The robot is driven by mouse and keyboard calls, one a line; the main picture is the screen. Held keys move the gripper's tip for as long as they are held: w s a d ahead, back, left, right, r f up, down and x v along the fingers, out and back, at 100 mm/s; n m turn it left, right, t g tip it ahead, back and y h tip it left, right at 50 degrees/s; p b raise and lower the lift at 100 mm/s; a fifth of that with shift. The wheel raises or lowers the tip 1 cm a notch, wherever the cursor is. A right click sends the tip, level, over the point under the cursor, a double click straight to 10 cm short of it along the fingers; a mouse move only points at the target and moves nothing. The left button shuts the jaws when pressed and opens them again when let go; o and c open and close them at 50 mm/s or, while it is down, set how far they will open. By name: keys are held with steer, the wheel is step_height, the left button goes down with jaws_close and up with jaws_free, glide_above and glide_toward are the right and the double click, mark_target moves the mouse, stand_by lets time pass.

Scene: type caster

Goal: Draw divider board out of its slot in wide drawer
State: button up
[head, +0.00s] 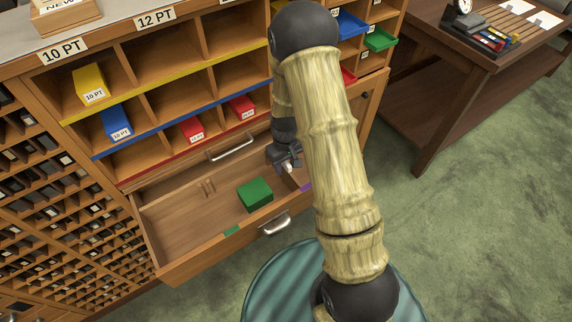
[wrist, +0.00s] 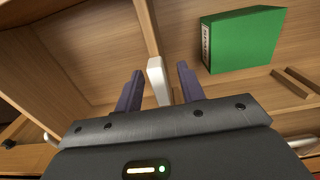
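The wide drawer (head: 180,268) is pulled open below the cubbyholes. The divider board (wrist: 147,28) stands in it as a thin wooden wall, seen nearly edge-on in the wrist view. A pale tab (wrist: 157,78) sits at the board's near end; a small pale piece of it shows in the head view (head: 289,168). My gripper (wrist: 158,85) is open, with one dark finger on each side of the tab and a gap on both sides. In the head view my gripper (head: 288,162) is over the drawer's right part. My arm hides part of the drawer there.
A green box (head: 255,194) lies in the drawer; it also shows right of the board in the wrist view (wrist: 242,40). The drawer's left part is clear.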

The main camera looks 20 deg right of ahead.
steer(key=shift+f, duration=0.2)
steer(key=shift+c, duration=0.2)
jaws_close()
steer(key=c, duration=0.8)
jaws_free()
steer(key=shift+r+p, duration=0.65)
steer(key=shift+r, duration=0.05)
jaws_close()
steer(key=shift+r+p, duration=3.85)
steer(key=shift+r, duration=0.85)
